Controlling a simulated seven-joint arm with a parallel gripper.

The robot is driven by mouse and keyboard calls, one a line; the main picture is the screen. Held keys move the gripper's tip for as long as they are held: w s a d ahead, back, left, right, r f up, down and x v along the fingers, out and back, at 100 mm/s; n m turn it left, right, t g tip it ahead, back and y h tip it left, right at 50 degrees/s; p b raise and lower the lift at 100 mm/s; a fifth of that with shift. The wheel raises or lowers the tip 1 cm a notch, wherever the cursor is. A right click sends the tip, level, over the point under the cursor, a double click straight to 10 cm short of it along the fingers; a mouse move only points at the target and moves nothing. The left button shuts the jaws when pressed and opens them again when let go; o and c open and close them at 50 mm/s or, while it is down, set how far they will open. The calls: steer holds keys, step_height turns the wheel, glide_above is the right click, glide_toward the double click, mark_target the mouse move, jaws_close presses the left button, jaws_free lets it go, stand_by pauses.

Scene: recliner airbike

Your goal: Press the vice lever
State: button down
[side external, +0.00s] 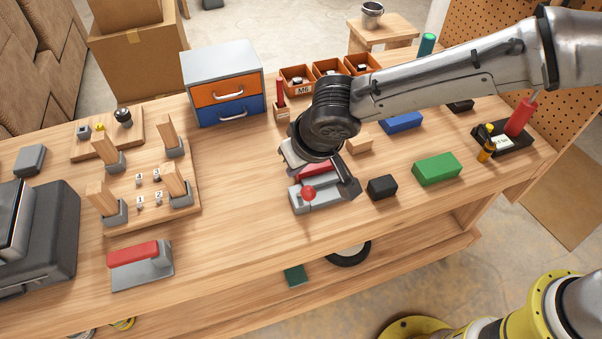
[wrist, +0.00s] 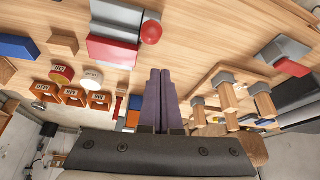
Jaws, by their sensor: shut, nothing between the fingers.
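The vice (side external: 312,203) has a grey body, a red part and a lever with a red ball knob (side external: 308,193). In the side external view it stands near the front edge of the bench, partly hidden by my gripper (side external: 291,172). In the wrist view the vice (wrist: 112,22) is at the upper left, with the red knob (wrist: 151,32) at its right end. My gripper's dark fingers (wrist: 160,71) are together and empty. They appear just below the knob in that picture, with a visible gap to it.
A black block (side external: 382,187) and a green block (side external: 437,169) lie right of the vice. A wooden board with upright pegs (side external: 150,205) and a red-topped grey tool (side external: 140,263) are left. A drawer box (side external: 225,83) and orange bins (side external: 297,78) stand behind. Bench left of the vice is clear.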

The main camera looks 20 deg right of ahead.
steer(key=s+r, duration=0.3)
steer(key=s, duration=0.6)
steer(key=shift+s+d, duration=0.15)
steer(key=shift+d, duration=0.15)
steer(key=shift+r, duration=0.1)
steer(key=w+d+r+m+t, duration=0.1)
steer(key=w+d+r+m, duration=0.2)
steer(key=d+r, duration=0.5)
steer(key=w+d+r+m+t, duration=0.1)
steer(key=w+d+r+m, duration=0.3)
steer(key=d, duration=0.9)
steer(key=s+d+r+h, duration=0.2)
steer(key=s+d+r, duration=0.1)
steer(key=s+d, duration=1.05)
steer(key=s+d+f+n+g+y, duration=0.1)
steer(key=s+f+n, duration=0.3)
steer(key=s+f, duration=0.2)
steer(key=shift+s+d+n, duration=0.3)
steer(key=shift+s+n, duration=0.1)
steer(key=shift+s, duration=0.4)
